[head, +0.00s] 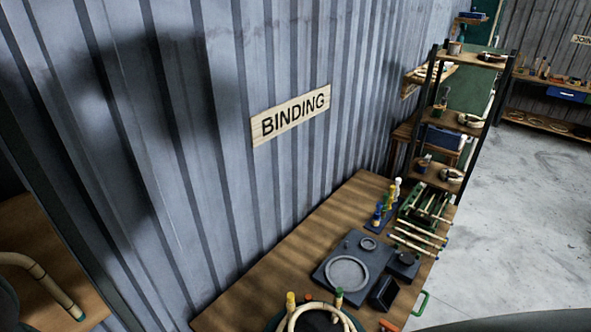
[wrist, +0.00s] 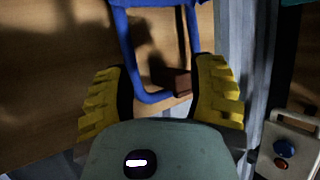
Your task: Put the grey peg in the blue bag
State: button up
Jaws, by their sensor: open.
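My gripper (wrist: 162,68) shows in the wrist view with its two yellow ridged fingers spread apart. A blue U-shaped loop (wrist: 133,58) lies between and beyond the fingers; I cannot tell whether it is part of the blue bag, or whether it touches them. No grey peg can be made out in the wrist view. In the head view, small blue, yellow and pale upright pieces (head: 388,200) stand on the bench; I cannot tell whether one is the grey peg. My gripper is not in the head view.
The wooden bench (head: 262,288) under the BINDING sign (head: 291,115) holds a dark plate with a ring (head: 347,273), and rods on a green rack (head: 425,205). A shelf (head: 462,122) stands behind. A pale box with blue and red buttons (wrist: 290,145) is at right in the wrist view.

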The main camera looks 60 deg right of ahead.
jog(key=v, duration=1)
jog(key=shift+d, duration=0.15)
jog(key=shift+w, duration=0.1)
dwell(0.3)
